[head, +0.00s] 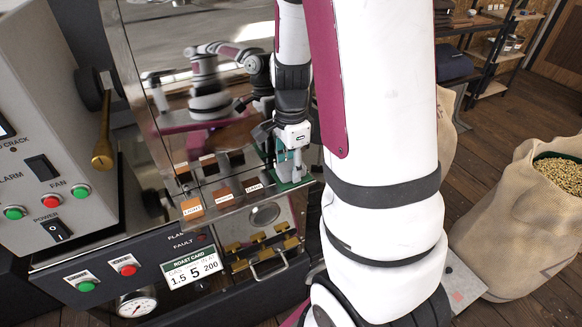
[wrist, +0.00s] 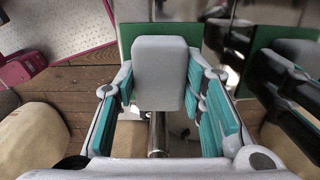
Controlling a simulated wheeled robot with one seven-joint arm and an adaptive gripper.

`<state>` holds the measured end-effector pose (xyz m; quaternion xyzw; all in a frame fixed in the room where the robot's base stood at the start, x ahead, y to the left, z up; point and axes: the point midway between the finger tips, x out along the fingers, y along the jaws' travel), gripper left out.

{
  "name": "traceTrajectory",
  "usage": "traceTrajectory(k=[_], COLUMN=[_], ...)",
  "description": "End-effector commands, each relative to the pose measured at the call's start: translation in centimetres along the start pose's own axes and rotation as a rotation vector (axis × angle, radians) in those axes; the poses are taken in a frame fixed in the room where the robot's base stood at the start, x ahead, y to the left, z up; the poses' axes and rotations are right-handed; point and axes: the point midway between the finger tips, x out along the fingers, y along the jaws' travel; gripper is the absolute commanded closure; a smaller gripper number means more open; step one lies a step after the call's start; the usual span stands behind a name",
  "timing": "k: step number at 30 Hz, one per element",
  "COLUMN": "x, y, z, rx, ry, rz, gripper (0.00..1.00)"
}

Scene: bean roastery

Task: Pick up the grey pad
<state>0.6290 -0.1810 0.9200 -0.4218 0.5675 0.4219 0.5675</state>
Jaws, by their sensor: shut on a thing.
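The grey pad (wrist: 159,73) is a rounded block in the middle of the wrist view. It sits between the teal-lined fingers of my gripper (wrist: 160,90), which is shut on its two sides. A green panel (wrist: 214,38) lies right behind the pad; I cannot tell whether they touch. In the head view my gripper (head: 287,165) points down beside the shiny face of the roasting machine. The pad is too small to make out clearly there, and my arm covers much of the area.
The roaster's mirror-like panel (head: 190,60) stands close to the left of my gripper and reflects my arm. A control box (head: 50,130) with buttons is farther left. A sack of beans (head: 525,225) stands at the right. Shelves (head: 490,50) are behind. Wooden floor lies between.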

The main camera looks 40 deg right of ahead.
Motion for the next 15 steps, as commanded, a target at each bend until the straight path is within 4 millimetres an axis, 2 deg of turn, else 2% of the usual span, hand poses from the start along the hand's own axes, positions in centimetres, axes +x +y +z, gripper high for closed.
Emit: traceTrajectory(k=[7,13,15], x=[-1.3,-3.9,-3.8], y=[0.0,0.0,1.6], z=[0.0,0.0,0.5], rx=[-0.001,-0.001,-0.002], ry=[0.000,0.000,-0.001], rz=[-0.002,-0.004,0.000], gripper=[0.82,0.82,0.82])
